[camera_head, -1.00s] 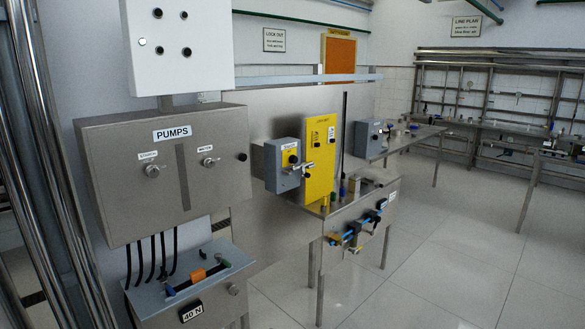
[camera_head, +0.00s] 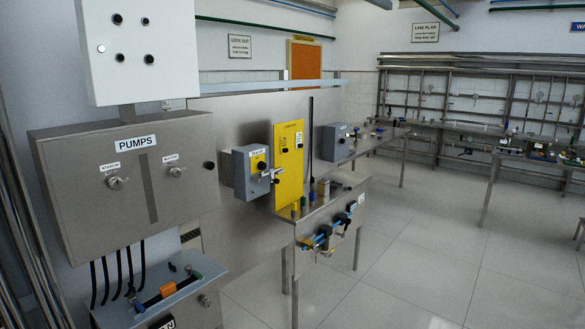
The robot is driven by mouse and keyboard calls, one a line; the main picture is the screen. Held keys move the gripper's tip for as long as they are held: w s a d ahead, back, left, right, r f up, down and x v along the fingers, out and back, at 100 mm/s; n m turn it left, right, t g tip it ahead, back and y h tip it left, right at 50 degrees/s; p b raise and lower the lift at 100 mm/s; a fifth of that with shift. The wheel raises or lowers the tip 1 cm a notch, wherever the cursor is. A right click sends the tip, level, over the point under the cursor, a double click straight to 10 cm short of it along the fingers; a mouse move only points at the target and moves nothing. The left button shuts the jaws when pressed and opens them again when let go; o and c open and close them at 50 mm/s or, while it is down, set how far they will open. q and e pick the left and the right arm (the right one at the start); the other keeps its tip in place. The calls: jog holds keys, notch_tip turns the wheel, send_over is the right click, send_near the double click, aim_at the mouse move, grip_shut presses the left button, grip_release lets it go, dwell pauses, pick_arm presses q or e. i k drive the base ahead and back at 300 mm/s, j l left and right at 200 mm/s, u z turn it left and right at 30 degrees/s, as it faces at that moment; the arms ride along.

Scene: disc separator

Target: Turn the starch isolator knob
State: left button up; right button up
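The starch isolator knob (camera_head: 116,183) is a small silver rotary knob under a white label reading STARCH. It sits on the left of the front of a grey metal box (camera_head: 75,212) labelled PUMPS. A similar water knob (camera_head: 176,172) is to its right on the same box, higher in the picture. The exact angle of the starch knob is too small to read. Neither of my grippers shows in the head view.
A grey shelf unit (camera_head: 205,287) with an orange item (camera_head: 168,289) juts out below the PUMPS box, with black cables between. A smaller grey box (camera_head: 242,185) and a yellow panel (camera_head: 289,180) stand to the right. Tiled floor (camera_head: 430,275) is clear at the right.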

aim_at(261, 166)
jog(key=i+z, duration=0.3)
jog(key=i, duration=1.3)
jog(key=i+l+u, duration=0.1)
jog(key=i+u, duration=0.2)
jog(key=i, duration=0.1)
